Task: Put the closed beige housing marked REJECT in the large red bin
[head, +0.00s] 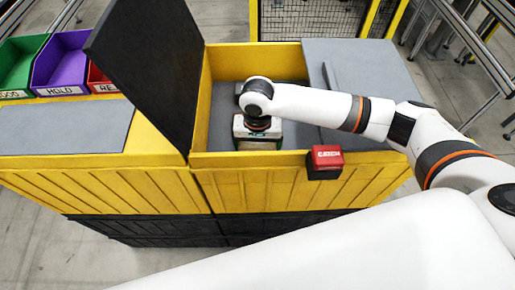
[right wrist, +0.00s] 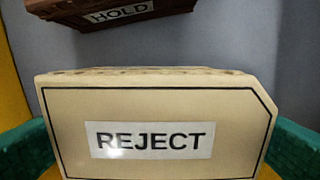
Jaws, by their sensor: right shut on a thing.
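The beige housing (right wrist: 155,105) marked REJECT fills the middle of the right wrist view, between the green fingertips of my right gripper. In the head view my right gripper (head: 258,136) reaches down into the open yellow container and is shut on the housing, which is mostly hidden beneath it. A red bin (head: 101,82) stands at the left, behind the raised dark lid, which hides part of it and its label. My left gripper is not in view.
A brown housing (right wrist: 105,12) marked HOLD lies in the container. The yellow container (head: 290,158) has a raised dark lid (head: 150,70) on its left. A purple bin (head: 62,68) and green bin (head: 18,68) stand left of the red bin. A small red-and-black box (head: 327,160) sits on the front rim.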

